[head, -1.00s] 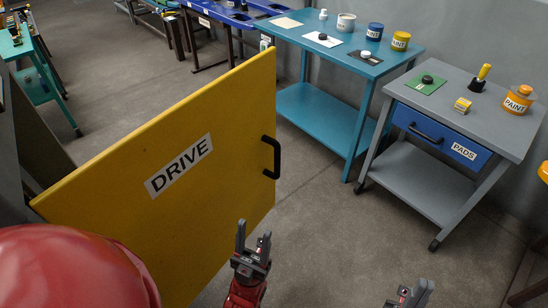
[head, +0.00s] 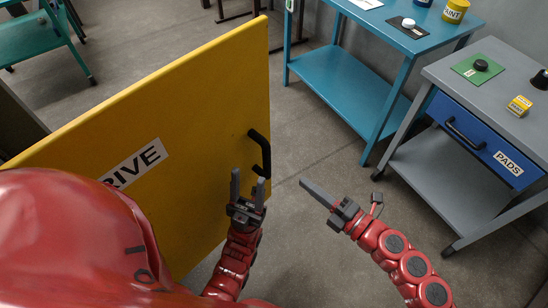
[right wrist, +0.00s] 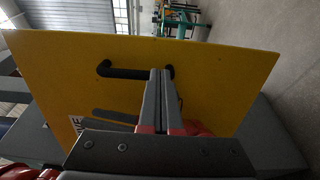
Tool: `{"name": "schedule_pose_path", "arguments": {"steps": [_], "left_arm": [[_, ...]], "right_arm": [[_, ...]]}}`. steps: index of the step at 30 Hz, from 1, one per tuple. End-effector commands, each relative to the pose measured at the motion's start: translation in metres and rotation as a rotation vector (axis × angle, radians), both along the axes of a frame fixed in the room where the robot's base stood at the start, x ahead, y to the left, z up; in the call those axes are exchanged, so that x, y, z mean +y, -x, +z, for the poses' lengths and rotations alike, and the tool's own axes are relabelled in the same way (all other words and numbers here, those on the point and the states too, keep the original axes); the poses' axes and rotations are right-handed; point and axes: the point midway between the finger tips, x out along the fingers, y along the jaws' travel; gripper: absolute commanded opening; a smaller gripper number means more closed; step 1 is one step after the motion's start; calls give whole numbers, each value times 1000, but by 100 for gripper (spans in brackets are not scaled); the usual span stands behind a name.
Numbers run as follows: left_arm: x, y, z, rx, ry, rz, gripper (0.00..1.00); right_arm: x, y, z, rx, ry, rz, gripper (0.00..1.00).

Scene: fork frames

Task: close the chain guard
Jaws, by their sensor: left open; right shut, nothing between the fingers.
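The chain guard looks to be the yellow panel (head: 185,125) lettered DRIVE, standing upright and swung out across the head view. Its near left end is hidden behind my red body. A black bar handle (head: 262,152) sits near its right edge; the handle also shows in the right wrist view (right wrist: 132,72). My left gripper (head: 247,180) is open, fingers up, just below the handle in the picture; I cannot tell whether it touches. My right gripper (head: 303,182) is shut and empty, right of the panel's edge and apart from it, pointing toward the handle.
A grey cart (head: 440,165) with a blue drawer (head: 470,140) lettered PADS stands at the right. A teal table (head: 345,80) stands behind it. Bare floor (head: 320,150) lies between the panel and these. A green stand (head: 35,45) is at the far left.

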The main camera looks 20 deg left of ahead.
Motion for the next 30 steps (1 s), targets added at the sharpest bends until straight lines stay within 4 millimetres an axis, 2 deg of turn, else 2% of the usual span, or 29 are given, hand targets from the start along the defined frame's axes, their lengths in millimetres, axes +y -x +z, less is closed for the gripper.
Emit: {"name": "schedule_pose_path", "arguments": {"steps": [3,18,24,30], "left_arm": [[0,0,1,0,0,0,50],[0,0,9,0,0,0,50],[0,0,12,0,0,0,50],[0,0,12,0,0,0,50]], "right_arm": [[20,-6,2,0,-3,8,0],[91,-38,2,3,-5,4,0],[105,-46,2,2,-5,2,0],[107,-47,1,2,-4,0,0]]}}
